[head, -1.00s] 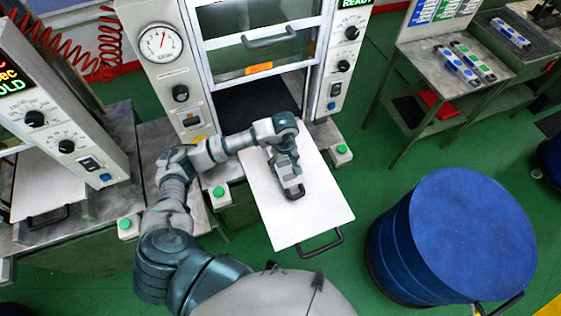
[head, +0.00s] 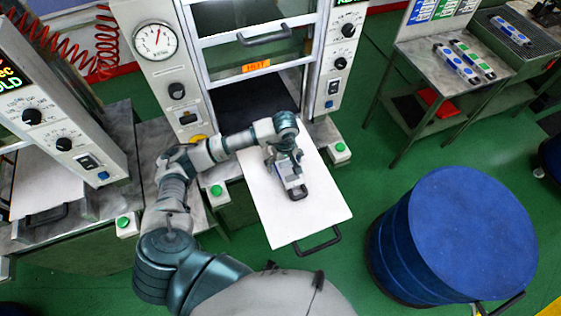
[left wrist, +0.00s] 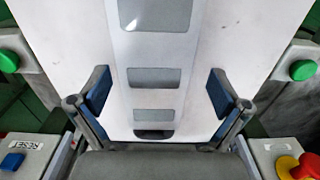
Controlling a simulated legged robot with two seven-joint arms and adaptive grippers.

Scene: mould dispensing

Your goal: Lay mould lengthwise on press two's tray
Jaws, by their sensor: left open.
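The mould (left wrist: 152,53), a long pale plate with grey rectangular windows and a dark handle at one end, lies flat on the white pulled-out tray (head: 312,215) of the middle press. In the left wrist view its length runs along the tray. In the head view part of the mould (head: 291,180) shows under my left gripper (head: 284,168), which hides the rest. My left gripper is open, its blue-padded fingers (left wrist: 160,93) apart on either side of the mould with gaps. My right gripper is not in view.
The press (head: 157,60) stands behind the tray, with green buttons (head: 216,190) beside it. Another press with a tray (head: 45,185) is at the left. A blue drum (head: 470,230) stands at the right.

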